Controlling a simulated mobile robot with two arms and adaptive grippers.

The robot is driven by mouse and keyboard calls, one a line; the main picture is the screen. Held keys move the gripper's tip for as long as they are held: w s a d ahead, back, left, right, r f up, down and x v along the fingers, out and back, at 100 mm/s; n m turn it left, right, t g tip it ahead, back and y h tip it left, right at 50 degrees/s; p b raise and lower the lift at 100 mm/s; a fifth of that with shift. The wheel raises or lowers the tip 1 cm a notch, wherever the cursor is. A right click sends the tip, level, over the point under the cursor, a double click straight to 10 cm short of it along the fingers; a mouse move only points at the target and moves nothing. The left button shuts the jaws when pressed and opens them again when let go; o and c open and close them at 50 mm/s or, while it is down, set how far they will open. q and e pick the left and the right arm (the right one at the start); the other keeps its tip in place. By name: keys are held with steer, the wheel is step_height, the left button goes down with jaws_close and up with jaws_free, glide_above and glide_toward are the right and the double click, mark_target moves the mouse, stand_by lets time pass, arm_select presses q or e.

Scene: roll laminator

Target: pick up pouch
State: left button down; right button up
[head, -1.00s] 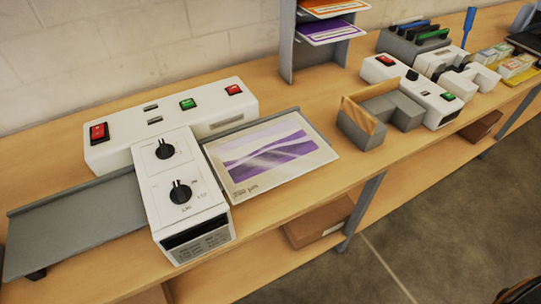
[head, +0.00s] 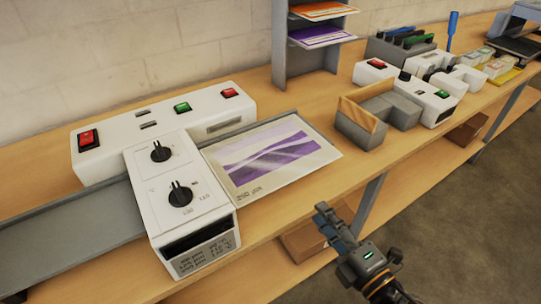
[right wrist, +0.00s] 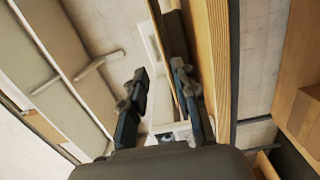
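A flat pouch (head: 268,157) with a purple wave print and white border lies on the grey tray to the right of the white roll laminator (head: 180,190). Its near edge faces the front of the bench. My right gripper (head: 325,212) shows in the head view in front of the bench, to the lower right of the pouch and apart from it. In the right wrist view its two fingers (right wrist: 158,75) stand apart with nothing held between them. My left gripper is not in view.
A grey rack (head: 283,50) with orange and purple sheets stands behind. A grey box with a wooden side (head: 352,125) stands right of the pouch. A small white machine (head: 425,92) is farther right. A lower shelf holds a brown box (head: 305,243).

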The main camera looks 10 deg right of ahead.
steer(key=p, duration=0.3)
glide_toward(289, 176)
steer(key=x, duration=0.3)
steer(key=shift+w, duration=0.4)
steer(key=shift+w+f+p, duration=0.1)
steer(key=shift+w+p, duration=0.2)
steer(key=shift+w, duration=0.15)
steer(key=x, duration=0.1)
steer(key=p+x, duration=0.1)
steer(key=x, duration=0.1)
steer(key=p+x, duration=0.1)
steer(key=shift+w+a, duration=0.3)
steer(key=shift+a, duration=0.1)
steer(key=shift+w+a, duration=0.15)
steer(key=shift+w, duration=0.15)
steer(key=shift+c, duration=0.2)
jaws_close()
